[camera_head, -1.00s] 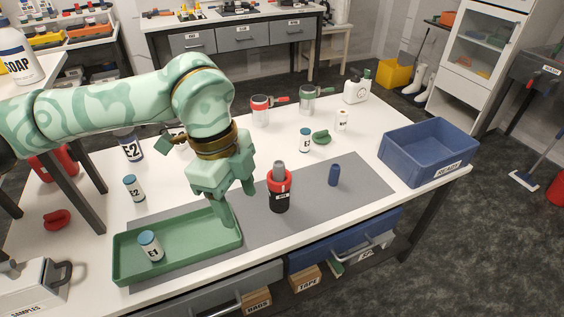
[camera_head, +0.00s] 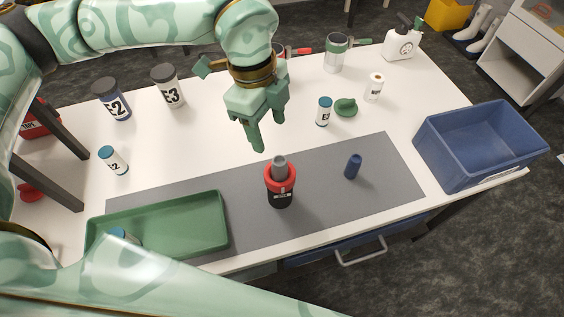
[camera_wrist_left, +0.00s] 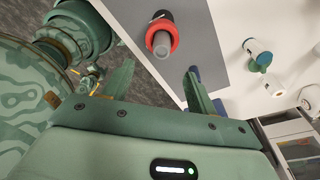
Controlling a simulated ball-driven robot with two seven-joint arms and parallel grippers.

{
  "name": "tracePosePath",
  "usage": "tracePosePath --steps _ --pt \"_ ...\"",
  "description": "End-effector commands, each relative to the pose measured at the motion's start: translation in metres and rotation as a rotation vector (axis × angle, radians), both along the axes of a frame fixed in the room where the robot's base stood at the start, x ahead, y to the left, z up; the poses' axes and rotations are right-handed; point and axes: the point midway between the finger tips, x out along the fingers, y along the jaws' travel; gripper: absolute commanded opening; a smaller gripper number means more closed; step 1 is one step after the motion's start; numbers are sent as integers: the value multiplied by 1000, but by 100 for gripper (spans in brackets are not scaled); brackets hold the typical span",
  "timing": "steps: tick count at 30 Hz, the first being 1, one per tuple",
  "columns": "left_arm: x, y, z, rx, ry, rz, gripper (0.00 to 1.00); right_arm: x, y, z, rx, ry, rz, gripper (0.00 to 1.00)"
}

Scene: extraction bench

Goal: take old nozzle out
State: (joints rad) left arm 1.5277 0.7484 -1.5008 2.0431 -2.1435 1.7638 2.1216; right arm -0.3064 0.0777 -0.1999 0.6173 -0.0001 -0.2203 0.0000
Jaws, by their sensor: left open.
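The old nozzle (camera_head: 280,165) looks like the grey cylinder standing in the red collar of a black tool body (camera_head: 280,196), upright on a grey mat. In the left wrist view the grey nozzle (camera_wrist_left: 161,42) shows inside its red ring, beyond the fingers. My left gripper (camera_head: 268,137) is open and empty, pointing down, just behind and above the nozzle and apart from it. A small dark blue cylinder (camera_head: 353,166) stands on the mat to the right. My right gripper is not in view.
A green tray (camera_head: 205,205) lies at the mat's left, with a blue-capped bottle partly hidden by one of my arm links. A blue bin (camera_head: 438,153) stands at the right. Labelled bottles, a green item (camera_head: 346,107) and cans stand behind. The mat around the tool body is clear.

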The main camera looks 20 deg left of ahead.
Motion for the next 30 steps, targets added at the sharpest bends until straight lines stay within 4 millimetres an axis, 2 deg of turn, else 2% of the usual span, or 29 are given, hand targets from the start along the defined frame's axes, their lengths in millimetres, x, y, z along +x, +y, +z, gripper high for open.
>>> tracePosePath --steps 1,3,7,14,23,29,30 --pt "-1 -2 -16 0 5 -3 58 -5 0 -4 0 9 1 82" --pt "-1 -5 -33 0 5 -2 58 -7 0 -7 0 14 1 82" --pt "-1 -8 -54 1 3 0 58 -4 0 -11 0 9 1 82" --pt "-1 -11 -69 -1 1 -1 58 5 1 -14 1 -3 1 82" --pt "-1 -21 -113 -1 2 0 58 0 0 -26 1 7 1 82" --pt "-1 -21 -114 -1 -1 -1 58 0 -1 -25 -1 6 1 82" --pt "-1 -21 -114 -1 -1 -1 55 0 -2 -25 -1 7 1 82"
